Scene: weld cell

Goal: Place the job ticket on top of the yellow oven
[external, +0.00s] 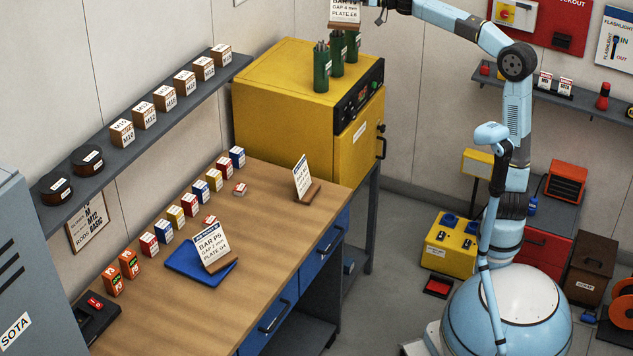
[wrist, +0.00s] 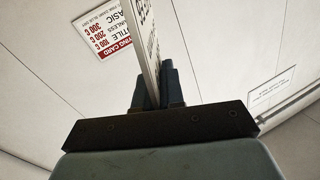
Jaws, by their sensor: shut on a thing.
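My gripper (external: 366,3) is at the top edge of the external view, shut on a white job ticket (external: 345,12) with a brown wooden foot; its upper part is cut off. Its readable lines include "GAP 4 mm". In the wrist view the ticket (wrist: 147,45) stands nearly edge-on between the dark fingers (wrist: 156,92). The yellow oven (external: 282,75) stands at the back, beyond the bench. In the external view the ticket appears above the green rod canisters (external: 321,70) on the oven's top. I cannot tell the height of the gap between ticket and oven.
The canisters stand towards the oven top's front right; its left part (external: 275,62) is clear. Two similar tickets are on the bench, one (external: 211,246) at a blue tray (external: 183,262), one (external: 302,178) near the right edge. A shelf (external: 150,135) with boxes runs along the wall.

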